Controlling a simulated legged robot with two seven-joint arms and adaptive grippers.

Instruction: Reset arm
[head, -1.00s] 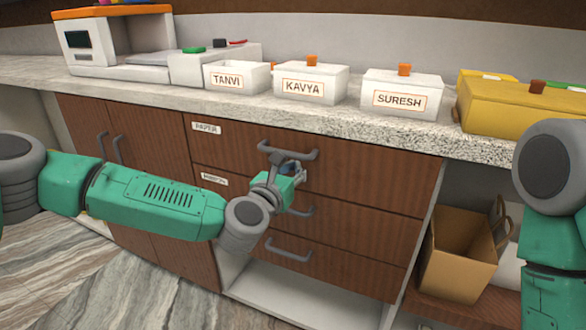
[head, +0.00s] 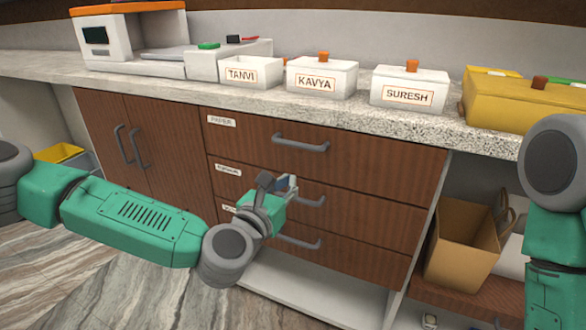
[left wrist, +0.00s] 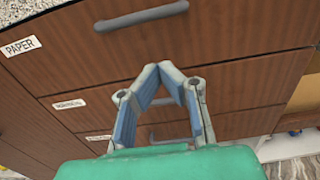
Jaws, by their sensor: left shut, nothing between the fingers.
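My left gripper (head: 281,184) is in front of the wooden drawers, near the middle drawer's handle (head: 301,194). In the left wrist view its blue-grey fingers (left wrist: 165,70) meet at the tips and hold nothing. The top drawer's handle (left wrist: 141,16) shows above the fingertips there, apart from them. All the drawers I see are closed. My right arm shows at the right edge of the head view, but its gripper is out of view.
White boxes marked TANVI (head: 252,72), KAVYA (head: 322,78) and SURESH (head: 409,88) stand on the speckled counter (head: 330,112). A yellow box (head: 525,104) is at its right. A brown bag (head: 462,245) stands on the low shelf at right.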

